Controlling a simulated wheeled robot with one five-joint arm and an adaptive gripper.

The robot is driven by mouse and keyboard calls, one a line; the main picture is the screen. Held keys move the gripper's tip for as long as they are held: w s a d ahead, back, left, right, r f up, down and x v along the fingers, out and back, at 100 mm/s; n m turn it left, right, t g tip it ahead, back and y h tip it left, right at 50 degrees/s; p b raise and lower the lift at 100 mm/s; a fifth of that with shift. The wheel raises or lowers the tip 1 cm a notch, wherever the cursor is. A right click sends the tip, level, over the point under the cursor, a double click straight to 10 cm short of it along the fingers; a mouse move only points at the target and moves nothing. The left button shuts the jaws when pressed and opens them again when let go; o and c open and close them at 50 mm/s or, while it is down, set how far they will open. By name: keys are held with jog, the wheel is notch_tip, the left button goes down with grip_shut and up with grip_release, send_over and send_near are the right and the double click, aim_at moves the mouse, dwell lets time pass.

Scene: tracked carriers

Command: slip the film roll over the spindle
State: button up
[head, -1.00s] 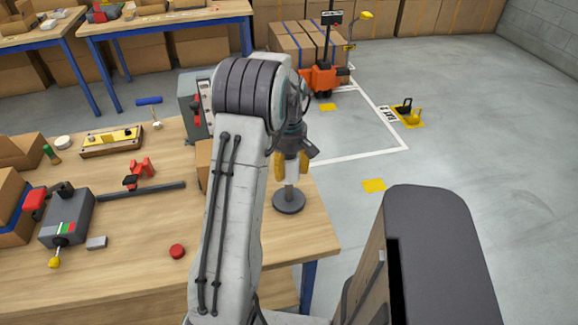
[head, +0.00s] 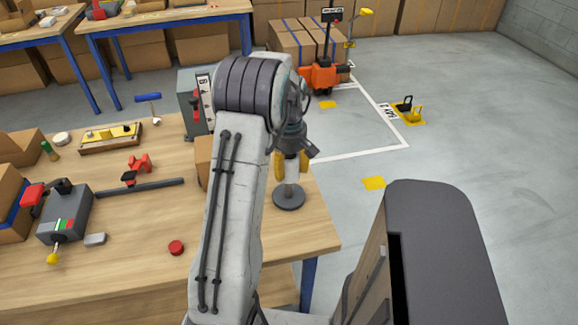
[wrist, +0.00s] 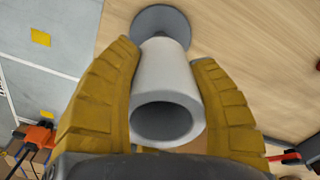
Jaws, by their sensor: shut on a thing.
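The film roll (wrist: 165,92) is a pale hollow cylinder with its open end facing the wrist camera. My gripper (wrist: 172,95) has its two yellow fingers shut on the roll's sides. In the head view my gripper (head: 291,165) hangs above the spindle's round grey base (head: 289,197) near the table's right edge. The base (wrist: 161,20) also shows behind the roll's far end in the wrist view. I cannot tell whether the spindle's post is inside the roll.
A cardboard box (head: 203,160) and a grey machine with a red lever (head: 194,105) stand left of the spindle, partly behind my arm. A red button (head: 176,247) and a grey clamp device (head: 66,214) lie further left. Open floor lies to the right.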

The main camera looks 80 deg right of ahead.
jog(key=shift+f+b, duration=0.95)
jog(key=shift+f, duration=0.3)
jog(key=o, duration=1.6)
jog(key=shift+r, duration=0.15)
jog(key=shift+r+p, duration=4.75)
jog(key=shift+r, duration=1.15)
